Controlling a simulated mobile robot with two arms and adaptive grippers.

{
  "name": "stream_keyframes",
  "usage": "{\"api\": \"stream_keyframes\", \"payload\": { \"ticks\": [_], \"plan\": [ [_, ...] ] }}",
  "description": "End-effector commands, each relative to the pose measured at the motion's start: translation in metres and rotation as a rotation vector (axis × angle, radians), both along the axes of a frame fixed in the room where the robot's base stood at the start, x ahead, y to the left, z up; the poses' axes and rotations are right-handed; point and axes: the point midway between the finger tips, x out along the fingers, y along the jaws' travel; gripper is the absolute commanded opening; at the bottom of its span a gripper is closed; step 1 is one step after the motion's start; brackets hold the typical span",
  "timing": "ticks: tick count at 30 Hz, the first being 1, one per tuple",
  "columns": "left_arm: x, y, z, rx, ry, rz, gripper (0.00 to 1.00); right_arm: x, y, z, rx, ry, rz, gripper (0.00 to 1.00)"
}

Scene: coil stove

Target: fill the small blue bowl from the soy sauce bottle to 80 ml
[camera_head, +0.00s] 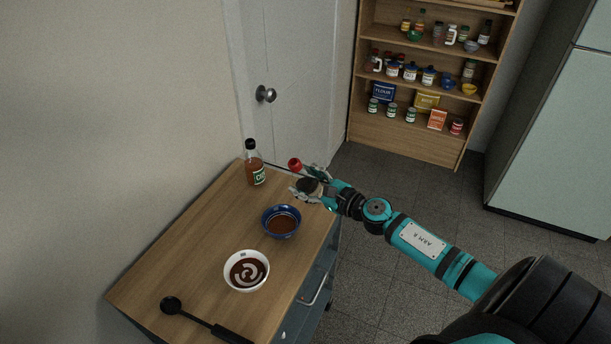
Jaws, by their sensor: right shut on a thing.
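The small blue bowl (281,222) stands on the wooden counter top and holds reddish-brown liquid; I cannot read the amount. My right gripper (312,187) is beside the counter's right edge, just above and to the right of the blue bowl. It is shut on a small dark thing with a round red end (295,164), which looks like the soy sauce bottle. The gripper fingers hide most of it, so its tilt is unclear. I see no stream of liquid. My left gripper is not in view.
A black-capped bottle with a green label (254,168) stands at the counter's back corner. A white bowl (247,284) of dark sauce and a black ladle (202,319) are nearer. A stocked shelf (410,134) stands behind, beside a fridge (560,130).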

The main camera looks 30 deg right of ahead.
Motion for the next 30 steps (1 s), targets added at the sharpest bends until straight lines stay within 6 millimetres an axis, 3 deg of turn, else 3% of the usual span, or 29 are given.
{"api": "stream_keyframes", "payload": {
  "ticks": [10, 12, 30],
  "plan": [
    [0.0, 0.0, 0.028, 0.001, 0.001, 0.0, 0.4, 0.001, 0.002, 0.004, -0.15, 0.004, 0.001, 0.03],
    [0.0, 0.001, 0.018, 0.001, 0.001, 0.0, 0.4, 0.001, 0.002, -0.008, -0.16, 0.004, 0.0, 0.03],
    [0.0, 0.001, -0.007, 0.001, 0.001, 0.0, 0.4, 0.001, 0.0, -0.048, -0.248, 0.008, 0.0, 0.03]
  ]
}}
